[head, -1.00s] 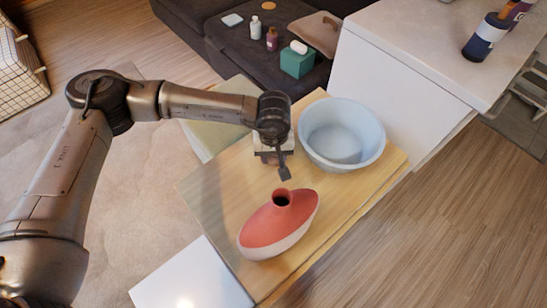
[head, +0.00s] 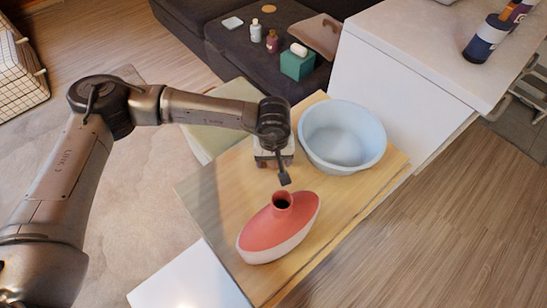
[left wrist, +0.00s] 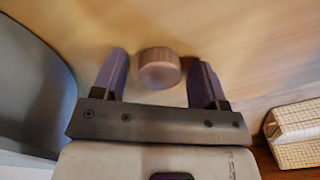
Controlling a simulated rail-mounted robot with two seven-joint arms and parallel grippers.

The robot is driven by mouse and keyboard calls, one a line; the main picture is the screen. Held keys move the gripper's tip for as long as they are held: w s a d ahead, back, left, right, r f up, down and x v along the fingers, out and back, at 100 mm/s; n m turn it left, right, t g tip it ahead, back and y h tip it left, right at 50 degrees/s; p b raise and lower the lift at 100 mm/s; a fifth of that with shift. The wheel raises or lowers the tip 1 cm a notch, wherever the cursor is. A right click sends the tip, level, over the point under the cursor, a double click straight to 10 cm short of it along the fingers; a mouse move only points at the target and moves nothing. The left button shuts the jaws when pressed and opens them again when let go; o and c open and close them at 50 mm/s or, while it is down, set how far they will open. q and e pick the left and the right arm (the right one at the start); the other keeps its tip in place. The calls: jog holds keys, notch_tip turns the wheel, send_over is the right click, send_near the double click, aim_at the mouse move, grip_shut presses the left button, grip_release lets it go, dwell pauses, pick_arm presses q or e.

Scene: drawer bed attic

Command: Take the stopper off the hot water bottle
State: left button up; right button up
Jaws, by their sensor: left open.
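The hot water bottle (head: 278,228), red above and pale below, rests on the wooden table, its dark neck opening uncovered. My left gripper (head: 273,170) is just behind the bottle's neck in the head view. In the left wrist view its two fingers (left wrist: 160,72) are spread apart. A round brownish cap, seemingly the stopper (left wrist: 159,70), shows between the fingertips, with gaps on both sides. Whether it rests on the table I cannot tell. The stopper is not distinguishable in the head view. My right gripper is not in view.
A pale blue basin (head: 342,138) stands on the wooden table (head: 225,205), behind and right of the bottle. A white counter (head: 420,50) rises behind it. A dark sofa with small items is at the back. The table left of the bottle is clear.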

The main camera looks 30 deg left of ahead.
pick_arm(q)
notch_tip(320, 180, up, 12)
jog(key=p, duration=0.5)
jog(key=shift+r, duration=0.15)
